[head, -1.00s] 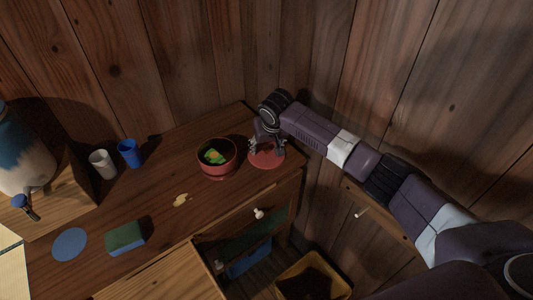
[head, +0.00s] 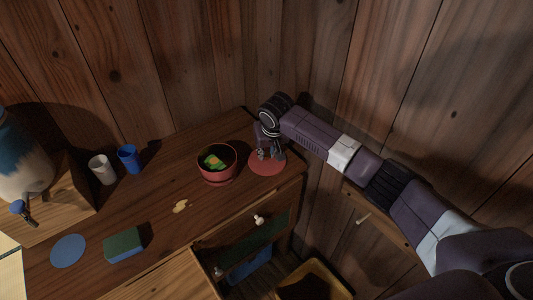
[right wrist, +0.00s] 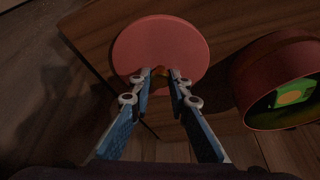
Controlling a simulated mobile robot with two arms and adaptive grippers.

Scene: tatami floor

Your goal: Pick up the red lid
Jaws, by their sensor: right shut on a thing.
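The red lid (head: 265,170) is a flat round disc near the right end of the wooden cabinet top, just right of the red bowl. It also shows in the right wrist view (right wrist: 160,42). My right gripper (head: 270,154) reaches down over the lid from the upper right. My left gripper is not in view.
The red bowl (head: 219,177) with green and orange contents stands close beside the lid. A white cup (head: 102,170), a blue cup (head: 130,159), a green-topped sponge (head: 124,246), a blue disc (head: 68,250) and a small yellow piece (head: 180,206) are farther left. Wooden walls rise close behind.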

